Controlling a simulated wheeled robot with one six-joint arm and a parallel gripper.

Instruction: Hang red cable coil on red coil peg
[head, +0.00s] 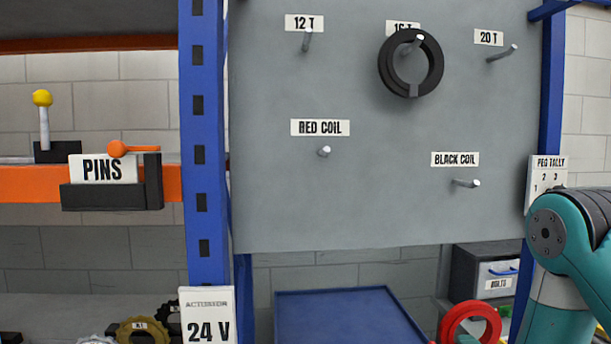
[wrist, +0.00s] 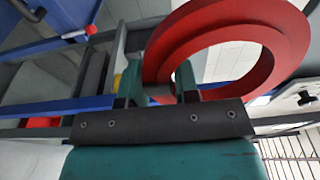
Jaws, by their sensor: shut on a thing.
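The red cable coil (wrist: 287,45) is a thick red ring, large in the wrist view. My gripper (wrist: 158,84) is shut on the ring's near rim, with one teal finger on each side. The coil also shows low at the right in the head view (head: 447,325), below the pegboard; my gripper is not visible there. The red coil peg (head: 324,152) is a short, pale-tipped peg under the RED COIL label (head: 320,127). It is bare.
The grey pegboard (head: 380,210) also bears a black coil (head: 434,76) on the 16 T peg. The black coil peg (head: 467,183) is bare. A blue upright (head: 207,220) stands left of the board. A blue tray (head: 345,315) and a drawer bin (head: 488,268) lie below.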

